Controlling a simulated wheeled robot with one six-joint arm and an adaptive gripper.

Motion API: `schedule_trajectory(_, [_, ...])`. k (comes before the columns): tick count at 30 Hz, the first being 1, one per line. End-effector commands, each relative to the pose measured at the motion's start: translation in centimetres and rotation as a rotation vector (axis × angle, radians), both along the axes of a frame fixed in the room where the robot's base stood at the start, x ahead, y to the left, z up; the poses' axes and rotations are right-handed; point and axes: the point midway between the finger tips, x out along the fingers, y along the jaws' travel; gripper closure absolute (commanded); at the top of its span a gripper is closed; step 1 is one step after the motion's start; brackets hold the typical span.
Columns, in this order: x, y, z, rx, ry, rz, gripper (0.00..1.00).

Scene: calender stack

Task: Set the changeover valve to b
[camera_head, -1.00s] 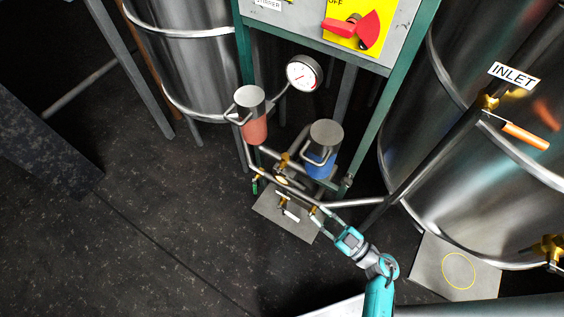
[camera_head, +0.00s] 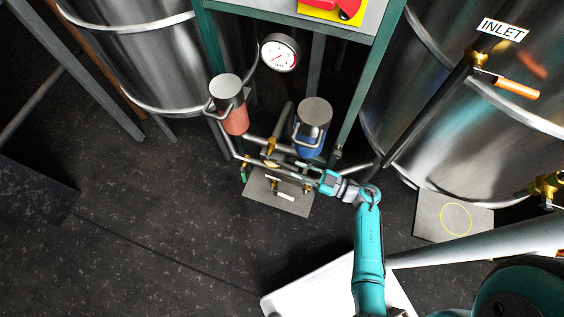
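The changeover valve appears to be the small brass and steel assembly (camera_head: 270,150) on the piping between a red canister (camera_head: 234,118) and a blue canister (camera_head: 311,138). Its lever position and the a/b marks are too small to read. My gripper (camera_head: 304,170) reaches in from the right, just below the blue canister, with its fingers over the piping to the right of the valve. The fingers blend with the pipes, so I cannot tell whether they are open, or touching anything.
A white handle (camera_head: 285,196) sits low over a grey floor plate (camera_head: 262,199), and a green handle (camera_head: 244,176) hangs at left. A gauge (camera_head: 280,54) is above. Steel tanks (camera_head: 140,60) and green frame posts (camera_head: 368,90) crowd the area. The floor at left is open.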

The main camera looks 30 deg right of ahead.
Motion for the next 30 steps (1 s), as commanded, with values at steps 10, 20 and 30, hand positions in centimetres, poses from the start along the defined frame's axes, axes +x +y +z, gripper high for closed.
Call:
schedule_trajectory(10, [3.3, 2.9, 0.0, 0.001, -0.001, 0.001, 0.72])
schedule_trajectory(20, [4.8, 4.1, 0.0, 0.0, 0.0, -0.002, 0.72])
schedule_trajectory(30, [4.8, 4.1, 0.0, 0.0, 0.0, -0.002, 0.92])
